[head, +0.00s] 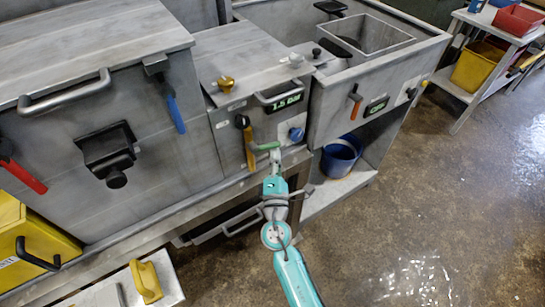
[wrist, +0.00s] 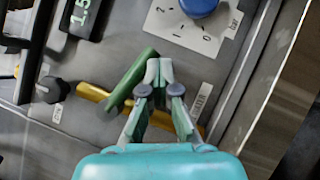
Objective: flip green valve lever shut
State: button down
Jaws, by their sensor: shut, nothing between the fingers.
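The green valve lever (head: 262,148) is on the front panel of the middle machine. In the head view it lies roughly level, across the yellow lever. In the wrist view the green lever (wrist: 130,80) is slanted and passes just left of my fingertips. My gripper (head: 275,156) is shut and empty at the lever's right end. In the wrist view my gripper (wrist: 159,72) has its fingertips together, right beside the lever; I cannot tell whether they touch it.
A yellow lever (head: 249,150) sits close by, running behind my fingers in the wrist view. A blue knob (head: 296,134) is to the right, under a 1.5 bar display (head: 286,102). A blue bucket (head: 340,157) stands on the lower shelf. The floor at right is clear.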

jog(key=shift+w+d+r, duration=0.2)
jog(key=shift+d+r, duration=0.1)
jog(key=shift+r, duration=0.45)
dwell(0.4)
